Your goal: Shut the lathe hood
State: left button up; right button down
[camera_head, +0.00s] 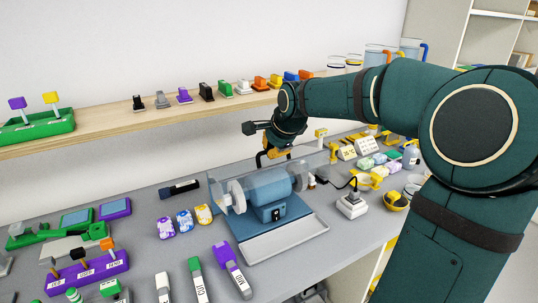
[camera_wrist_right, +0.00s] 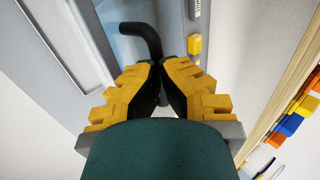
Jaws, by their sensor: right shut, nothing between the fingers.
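The lathe (camera_head: 272,211) is a blue machine with a motor body and a pale wheel (camera_head: 236,194) at its left end, on a blue base plate in the middle of the bench. Its clear hood (camera_head: 218,180) shows around the top of the machine; its see-through edges are faint, and I cannot tell its exact angle. My right gripper (camera_head: 272,157) is just behind and above the hood, pointing down. In the right wrist view its yellow fingers (camera_wrist_right: 160,78) are shut with nothing between them. A black curved bar (camera_wrist_right: 147,34) shows just beyond the fingertips. My left gripper is not in view.
A grey tray (camera_head: 284,242) lies in front of the lathe. A white switch box (camera_head: 352,205) with a cable stands right. Small patterned pieces (camera_head: 184,221) and a black tool (camera_head: 179,189) lie left. A wooden shelf (camera_head: 105,136) with coloured items runs behind.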

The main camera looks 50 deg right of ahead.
jog(key=shift+s+a+f, duration=0.15)
jog(key=shift+s+f, duration=0.3)
jog(key=shift+f, duration=0.3)
jog(key=c, duration=1.3)
grip_release()
jog(key=shift+w+f, duration=0.1)
jog(key=v, duration=1.2)
